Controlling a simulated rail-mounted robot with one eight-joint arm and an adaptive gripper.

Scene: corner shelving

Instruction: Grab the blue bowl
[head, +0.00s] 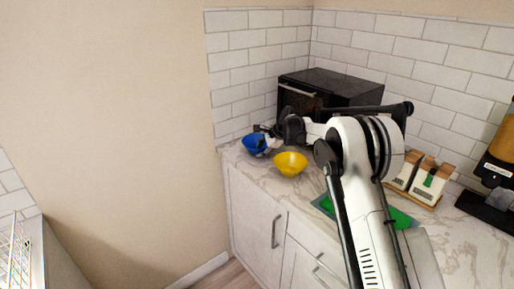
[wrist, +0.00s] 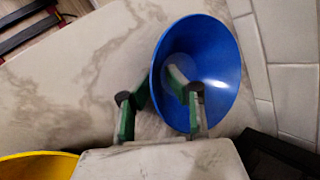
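The blue bowl (head: 254,146) stands at the far left end of the counter, near the tiled wall. In the wrist view the blue bowl (wrist: 218,62) is large, with its hollow facing the camera. My gripper (wrist: 158,80) is at the bowl's left rim. One green-and-grey finger is inside the bowl and the other is outside it, so the rim lies between them. The fingers look apart, with a gap between the tips; firm contact with the wall cannot be made out. In the head view my gripper (head: 268,134) partly hides the bowl.
A yellow bowl (head: 290,163) stands just right of the blue bowl; its edge shows in the wrist view (wrist: 38,168). A black oven (head: 335,84) stands behind. Further right are a green item (head: 400,218) and condiment boxes (head: 425,184). The counter's front edge is close.

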